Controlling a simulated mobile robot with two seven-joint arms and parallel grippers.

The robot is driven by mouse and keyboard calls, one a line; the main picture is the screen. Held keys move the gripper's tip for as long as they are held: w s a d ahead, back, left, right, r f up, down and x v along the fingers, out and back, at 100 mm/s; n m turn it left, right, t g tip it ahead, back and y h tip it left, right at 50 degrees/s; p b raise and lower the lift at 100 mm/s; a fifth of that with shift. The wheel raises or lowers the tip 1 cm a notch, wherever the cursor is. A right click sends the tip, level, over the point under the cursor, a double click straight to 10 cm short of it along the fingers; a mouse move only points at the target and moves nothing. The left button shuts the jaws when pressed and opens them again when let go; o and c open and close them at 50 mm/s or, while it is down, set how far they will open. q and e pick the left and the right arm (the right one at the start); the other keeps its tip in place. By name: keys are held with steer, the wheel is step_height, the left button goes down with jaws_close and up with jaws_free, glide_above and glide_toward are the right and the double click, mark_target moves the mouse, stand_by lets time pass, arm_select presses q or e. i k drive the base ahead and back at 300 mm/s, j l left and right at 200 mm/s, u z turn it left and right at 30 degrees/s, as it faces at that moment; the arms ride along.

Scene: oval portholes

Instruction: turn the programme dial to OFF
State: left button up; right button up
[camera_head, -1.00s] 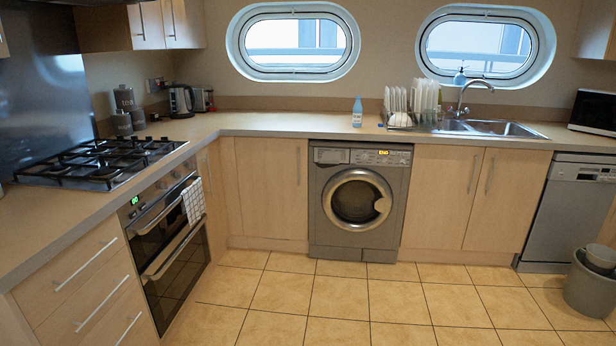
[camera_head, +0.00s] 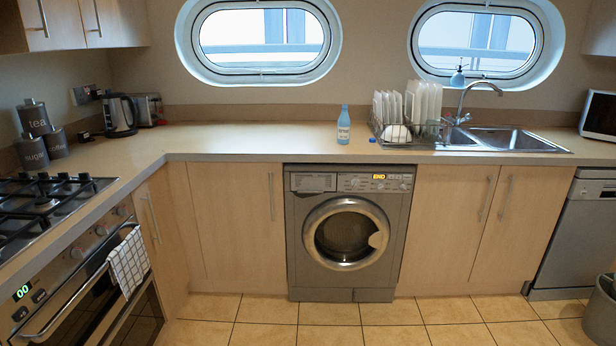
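A grey washing machine (camera_head: 345,245) stands under the counter in the middle of the head view, its round door shut. Its control panel (camera_head: 350,183) runs along the top, with a small lit amber display (camera_head: 379,177) that seems to read "END". Small knobs or buttons show on the panel, but I cannot tell which setting the programme dial points to. Neither of my grippers is in view.
The tiled floor (camera_head: 340,312) in front of the machine is clear. The oven (camera_head: 85,285) with a hanging towel (camera_head: 129,262) is at left, a grey bin (camera_head: 602,315) at lower right. A blue bottle (camera_head: 343,127) and dish rack (camera_head: 400,130) stand on the counter.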

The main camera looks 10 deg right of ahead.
mark_target(355, 183)
steer(key=i, duration=0.95)
steer(key=i+z, duration=0.1)
steer(key=i, duration=0.8)
steer(key=i+j, duration=0.15)
steer(key=i, duration=0.8)
steer(key=i+z, duration=0.15)
steer(key=z, duration=0.25)
